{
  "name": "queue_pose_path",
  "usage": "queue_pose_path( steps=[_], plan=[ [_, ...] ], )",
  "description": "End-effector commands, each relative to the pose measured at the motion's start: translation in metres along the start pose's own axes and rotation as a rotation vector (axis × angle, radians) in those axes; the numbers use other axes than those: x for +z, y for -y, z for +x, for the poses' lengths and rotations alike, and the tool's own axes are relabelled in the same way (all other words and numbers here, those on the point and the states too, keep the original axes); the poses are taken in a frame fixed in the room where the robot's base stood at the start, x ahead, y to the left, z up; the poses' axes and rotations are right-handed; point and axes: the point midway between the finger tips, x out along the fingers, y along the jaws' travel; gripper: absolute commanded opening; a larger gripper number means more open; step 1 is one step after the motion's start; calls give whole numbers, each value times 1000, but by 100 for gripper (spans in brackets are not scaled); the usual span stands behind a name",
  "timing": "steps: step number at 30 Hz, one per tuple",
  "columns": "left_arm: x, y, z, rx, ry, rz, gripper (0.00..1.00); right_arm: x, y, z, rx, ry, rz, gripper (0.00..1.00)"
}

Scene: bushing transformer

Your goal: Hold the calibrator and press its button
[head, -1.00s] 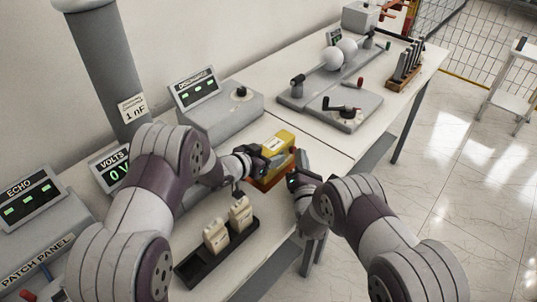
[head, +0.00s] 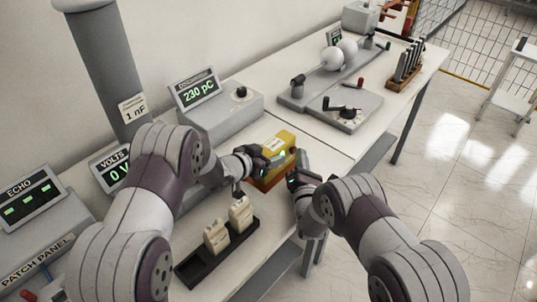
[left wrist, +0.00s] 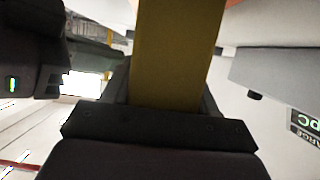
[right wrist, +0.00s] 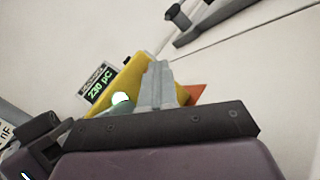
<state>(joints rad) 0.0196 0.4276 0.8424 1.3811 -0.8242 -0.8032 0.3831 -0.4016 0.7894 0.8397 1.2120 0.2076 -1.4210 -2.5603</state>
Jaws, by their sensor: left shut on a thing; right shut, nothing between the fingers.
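The yellow calibrator (head: 284,140) is upright over the middle of the table, at a reddish-brown holder (head: 273,179). My left gripper (head: 263,160) is shut on the calibrator, whose yellow body (left wrist: 177,60) fills the gap between the fingers in the left wrist view. My right gripper (head: 293,168) is shut and empty, close to the calibrator's right side. In the right wrist view its fingertips (right wrist: 158,75) overlap the calibrator (right wrist: 132,78), beside a bright green-white light (right wrist: 120,98). The button cannot be made out, nor whether the fingertips touch it.
A discharge display (head: 198,92) on a grey console reads 230 pC. A black tray (head: 205,262) with two pale blocks stands in front of the left gripper. A grey sphere-gap device (head: 325,85) is at the back. A volts display (head: 113,172) is partly behind my left arm.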

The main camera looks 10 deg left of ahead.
Motion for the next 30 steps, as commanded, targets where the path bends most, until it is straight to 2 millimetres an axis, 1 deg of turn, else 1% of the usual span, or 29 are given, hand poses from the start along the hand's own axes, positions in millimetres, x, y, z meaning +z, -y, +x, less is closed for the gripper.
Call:
queue_pose_path(
  steps=[8, 18, 21, 29, 30],
  plan=[
    [0, 0, 0, 0, 0, 0, 12, 2, 2, -3, 0, 0, 0, 0],
    [0, 0, 0, -1, 0, -1, 12, 25, 25, -34, -1, 0, 0, 0],
    [0, 1, 0, -2, 0, -1, 12, 30, 29, -40, -1, 1, 0, 0],
    [0, 1, 0, -2, 0, -1, 12, 31, 31, -42, 0, 0, 1, 0],
    [0, 1, 0, -2, 0, -1, 67, 31, 31, -42, 0, 0, 1, 0]
  ],
)
